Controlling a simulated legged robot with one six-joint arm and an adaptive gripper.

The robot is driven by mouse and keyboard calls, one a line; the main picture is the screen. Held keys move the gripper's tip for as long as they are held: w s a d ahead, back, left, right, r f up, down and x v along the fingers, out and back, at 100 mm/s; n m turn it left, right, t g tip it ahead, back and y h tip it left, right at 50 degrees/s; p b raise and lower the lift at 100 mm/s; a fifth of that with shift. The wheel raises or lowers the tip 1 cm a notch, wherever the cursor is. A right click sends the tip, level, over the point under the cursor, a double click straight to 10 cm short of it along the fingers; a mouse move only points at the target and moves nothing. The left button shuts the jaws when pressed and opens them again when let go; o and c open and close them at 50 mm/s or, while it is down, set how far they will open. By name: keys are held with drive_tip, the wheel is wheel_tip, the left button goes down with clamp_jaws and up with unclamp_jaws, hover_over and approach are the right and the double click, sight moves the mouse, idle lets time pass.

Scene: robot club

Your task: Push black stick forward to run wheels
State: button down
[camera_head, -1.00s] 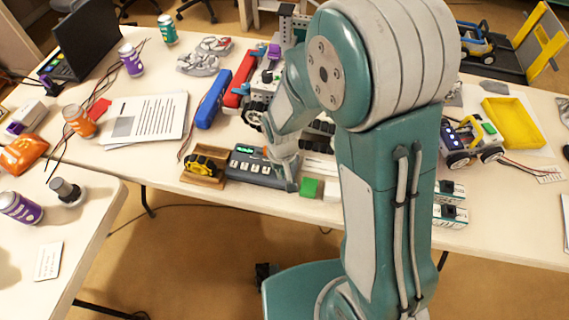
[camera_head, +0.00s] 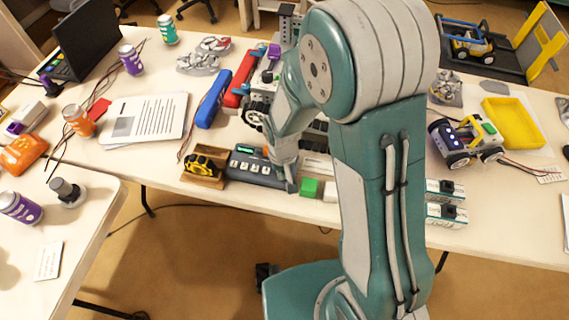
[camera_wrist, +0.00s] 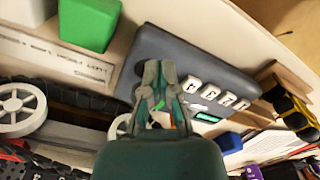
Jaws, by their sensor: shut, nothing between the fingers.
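A dark grey control box (camera_head: 248,172) with a green display and a row of white switches lies near the table's front edge. It also shows in the wrist view (camera_wrist: 215,72). My gripper (camera_head: 291,186) points down at the right end of this box. In the wrist view my gripper (camera_wrist: 159,64) has its fingers together over that end, with nothing seen between them. A dark round patch shows beside the fingertips. The black stick cannot be made out clearly; my fingers cover that spot. A wheeled robot (camera_head: 256,112) stands behind the box, partly hidden by my arm.
A green block (camera_head: 310,187) sits right of the box, close to my gripper. A yellow motor in a wooden holder (camera_head: 204,166) sits at the box's left. Blue (camera_head: 212,100) and red (camera_head: 238,88) cases lie behind. The front edge is close.

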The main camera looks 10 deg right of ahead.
drive_tip(key=shift+w+d, duration=0.15)
drive_tip(key=shift+w, duration=0.35)
drive_tip(key=shift+s, duration=0.1)
idle(2.6)
drive_tip(key=shift+s+a, duration=0.3)
drive_tip(key=shift+s, duration=0.5)
drive_tip(key=shift+s+a, duration=0.3)
drive_tip(key=shift+s, duration=0.45)
wheel_tip(320, 180, up, 7)
idle(0.4)
drive_tip(key=shift+r, duration=0.1)
idle(0.3)
drive_tip(key=s+d+r+m+t, duration=0.1)
drive_tip(key=s+d+r, duration=0.4)
drive_tip(key=r, duration=0.5)
drive_tip(key=s+d+r+m+t, duration=0.1)
drive_tip(key=s+d+r+t, duration=0.3)
drive_tip(key=r, duration=0.7)
drive_tip(key=shift+s+d+r+t, duration=0.15)
drive_tip(key=shift+s+d+t, duration=0.15)
drive_tip(key=shift+s+d, duration=0.85)
